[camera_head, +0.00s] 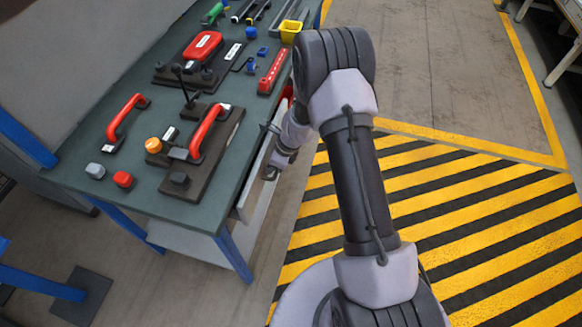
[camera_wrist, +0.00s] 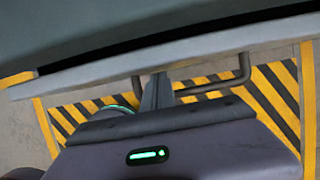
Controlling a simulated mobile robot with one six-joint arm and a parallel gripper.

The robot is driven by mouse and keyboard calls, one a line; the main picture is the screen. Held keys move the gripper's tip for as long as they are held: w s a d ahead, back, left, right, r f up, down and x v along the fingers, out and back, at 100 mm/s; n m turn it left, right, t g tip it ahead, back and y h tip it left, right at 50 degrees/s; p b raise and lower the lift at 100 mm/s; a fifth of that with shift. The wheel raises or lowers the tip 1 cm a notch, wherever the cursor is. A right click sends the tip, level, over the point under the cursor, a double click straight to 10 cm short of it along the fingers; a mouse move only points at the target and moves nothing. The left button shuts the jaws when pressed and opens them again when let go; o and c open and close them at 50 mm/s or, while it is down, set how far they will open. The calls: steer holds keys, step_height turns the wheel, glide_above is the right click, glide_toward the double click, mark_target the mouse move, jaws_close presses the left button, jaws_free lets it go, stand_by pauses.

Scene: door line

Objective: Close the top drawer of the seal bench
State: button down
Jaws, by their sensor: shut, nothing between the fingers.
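The seal bench (camera_head: 75,140) stands at the left in the head view, with a dark green top and blue legs. The pale front of its top drawer (camera_head: 258,185) shows below the bench's right edge, partly hidden by my arm. In the wrist view the drawer front (camera_wrist: 100,70) crosses the picture, with a narrow dark gap between it and the bench edge. A dark bar handle (camera_wrist: 244,70) sticks out from it. My gripper (camera_wrist: 157,92) is shut and empty, its fingertips at the drawer front beside the handle; I cannot tell whether they touch.
Yellow-and-black striped floor (camera_head: 470,220) lies open to the right of my arm. Another table (camera_head: 565,60) stands at the far right.

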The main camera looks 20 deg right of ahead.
mark_target(257, 163)
steer(key=shift+w+a+p, duration=0.45)
steer(key=shift+w+a, duration=0.25)
steer(key=shift+a, duration=0.3)
steer(key=shift+w+a+p, duration=0.4)
steer(key=shift+w+a, duration=0.3)
steer(key=shift+a, duration=0.3)
